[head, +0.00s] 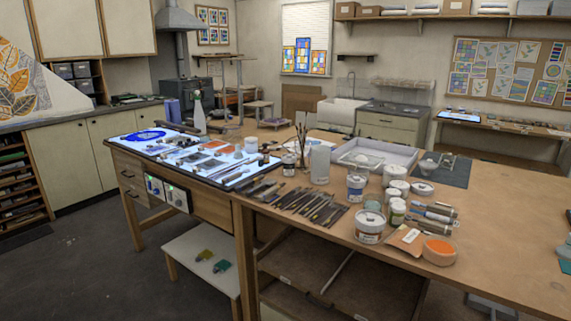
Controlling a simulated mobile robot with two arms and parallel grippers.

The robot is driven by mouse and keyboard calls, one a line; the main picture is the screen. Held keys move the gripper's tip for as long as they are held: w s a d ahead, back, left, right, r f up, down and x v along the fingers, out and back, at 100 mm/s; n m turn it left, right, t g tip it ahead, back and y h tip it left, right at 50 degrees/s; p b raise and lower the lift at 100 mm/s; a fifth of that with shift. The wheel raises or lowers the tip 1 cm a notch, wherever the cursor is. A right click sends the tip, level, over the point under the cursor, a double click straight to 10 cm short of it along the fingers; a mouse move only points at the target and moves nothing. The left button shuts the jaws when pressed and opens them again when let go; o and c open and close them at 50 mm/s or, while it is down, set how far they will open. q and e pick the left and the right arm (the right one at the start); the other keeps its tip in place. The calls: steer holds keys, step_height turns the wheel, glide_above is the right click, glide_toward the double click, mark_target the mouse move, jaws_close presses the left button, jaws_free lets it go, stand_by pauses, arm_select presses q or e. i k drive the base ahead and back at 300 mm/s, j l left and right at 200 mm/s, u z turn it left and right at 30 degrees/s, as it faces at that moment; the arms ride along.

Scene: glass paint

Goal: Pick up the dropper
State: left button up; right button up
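I cannot pick out the dropper for certain; items this small are hard to tell apart at this distance. A row of slim dark tools (308,203) lies on the wooden worktable (480,235). Several thicker grey cylindrical tools (436,213) lie to the right of the paint jars. The lit light table (165,150) at the left end carries glass pieces and small items. Neither of my grippers is in view.
Several white paint jars (369,226) crowd the table's middle. An orange-filled round container (439,250) stands near the front edge. A pot with upright brushes (302,153) and a grey tray (375,155) stand farther back.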

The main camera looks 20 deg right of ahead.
mark_target(440, 219)
steer(key=z, duration=1.65)
steer(key=i+j+z, duration=0.2)
steer(key=j, duration=0.25)
steer(key=i, duration=0.05)
